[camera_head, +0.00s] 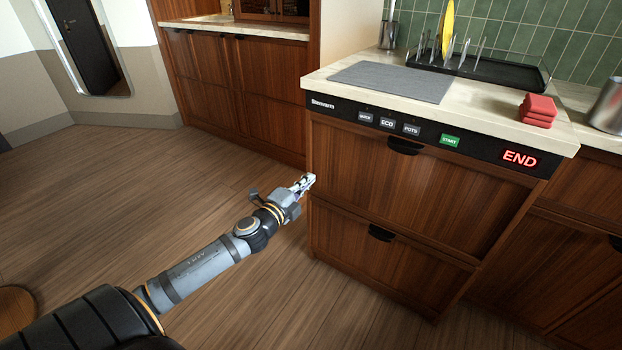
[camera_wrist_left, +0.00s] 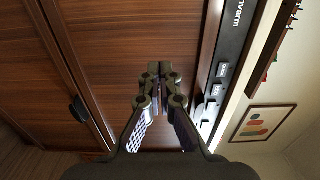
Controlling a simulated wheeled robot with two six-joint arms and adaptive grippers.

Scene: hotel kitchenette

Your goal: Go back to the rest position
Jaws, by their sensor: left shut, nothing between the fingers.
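My left gripper (camera_head: 304,183) is shut and empty. It is held out over the wooden floor, in front of the left edge of the dishwasher cabinet. In the left wrist view the two fingers of my left gripper (camera_wrist_left: 158,72) meet at their tips, with nothing between them. Behind them are the wooden drawer front (camera_wrist_left: 130,40) and the dark control strip with buttons. My right gripper is not in view.
The two-drawer dishwasher (camera_head: 400,190) has both drawers closed and its panel reads END. On its counter lie a grey mat (camera_head: 393,80), red folded cloths (camera_head: 537,110) and a black dish rack (camera_head: 480,70) with a yellow plate (camera_head: 448,28). The floor (camera_head: 130,190) at left is clear.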

